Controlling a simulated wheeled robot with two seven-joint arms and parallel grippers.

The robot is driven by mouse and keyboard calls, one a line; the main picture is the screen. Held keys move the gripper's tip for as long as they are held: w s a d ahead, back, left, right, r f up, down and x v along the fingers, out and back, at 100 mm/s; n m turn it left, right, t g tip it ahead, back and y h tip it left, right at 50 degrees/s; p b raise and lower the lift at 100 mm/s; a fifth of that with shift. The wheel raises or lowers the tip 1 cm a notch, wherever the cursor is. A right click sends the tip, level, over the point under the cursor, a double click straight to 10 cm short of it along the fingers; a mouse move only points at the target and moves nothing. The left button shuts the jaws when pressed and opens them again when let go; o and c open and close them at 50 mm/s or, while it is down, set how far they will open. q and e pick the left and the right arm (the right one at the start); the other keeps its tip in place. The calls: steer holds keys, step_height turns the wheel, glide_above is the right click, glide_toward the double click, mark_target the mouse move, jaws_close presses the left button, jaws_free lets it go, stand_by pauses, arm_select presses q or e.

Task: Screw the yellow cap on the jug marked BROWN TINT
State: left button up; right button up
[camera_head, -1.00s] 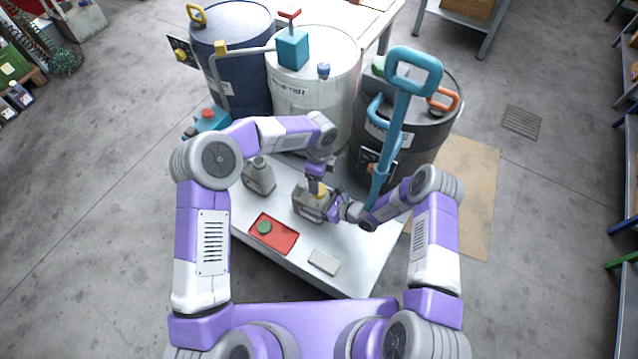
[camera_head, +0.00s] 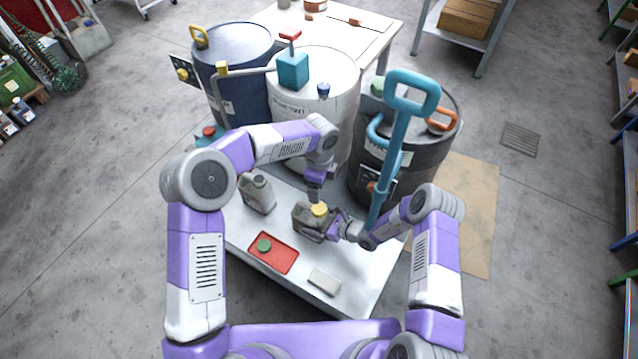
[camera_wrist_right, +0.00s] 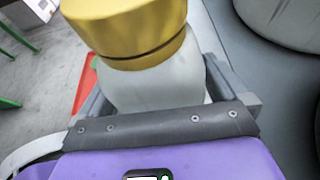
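The yellow cap (camera_head: 319,209) sits on top of the grey jug (camera_head: 306,218) on the white table. The right wrist view shows the cap (camera_wrist_right: 130,28) over the pale neck (camera_wrist_right: 155,88), with no finger on its visible part. The jug's marking cannot be read. My right gripper (camera_head: 334,231) is shut around the jug's neck just below the cap, one grey finger on each side in the wrist view. My left gripper (camera_head: 314,197) points down just above the cap, seemingly clear of it; its finger opening is too small to tell.
A second grey jug (camera_head: 257,193) stands to the left. A red tray (camera_head: 284,262) with a green cap (camera_head: 264,246) and a pale block (camera_head: 324,282) lie in front. Blue, white (camera_head: 338,100) and black drums stand close behind; a blue-handled tool (camera_head: 398,130) rises at right.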

steer(key=p+v, duration=0.1)
steer(key=v, duration=0.6)
steer(key=shift+s+d+p, duration=0.2)
steer(key=shift+d+p, duration=0.05)
steer(key=shift+p, duration=0.15)
steer(key=shift+r, duration=0.1)
